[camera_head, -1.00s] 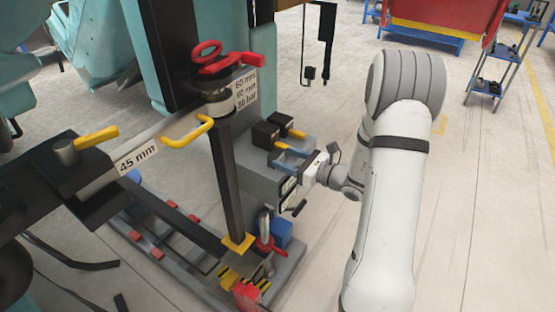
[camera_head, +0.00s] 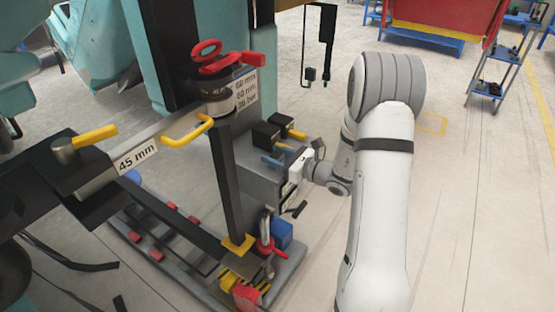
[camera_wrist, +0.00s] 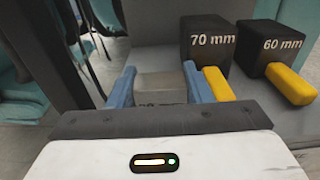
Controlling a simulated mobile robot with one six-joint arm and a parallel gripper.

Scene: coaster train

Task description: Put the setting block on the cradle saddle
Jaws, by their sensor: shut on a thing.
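In the wrist view the blue fingers of my gripper (camera_wrist: 160,88) stand on either side of a grey piece (camera_wrist: 160,84), apparently the setting block. A dark label ending in "mm" shows low between them, and its number is partly hidden. In the head view my gripper (camera_head: 277,161) is at the grey stand, beside the black blocks, and what it holds is hidden. The 70 mm block (camera_wrist: 208,45) is close to the right finger.
The 60 mm block (camera_wrist: 278,44) stands right of the 70 mm block; both are black with yellow handles. A black post (camera_head: 229,185) rises left of the grey stand (camera_head: 250,185). A bar marked 45 mm (camera_head: 137,158) extends left.

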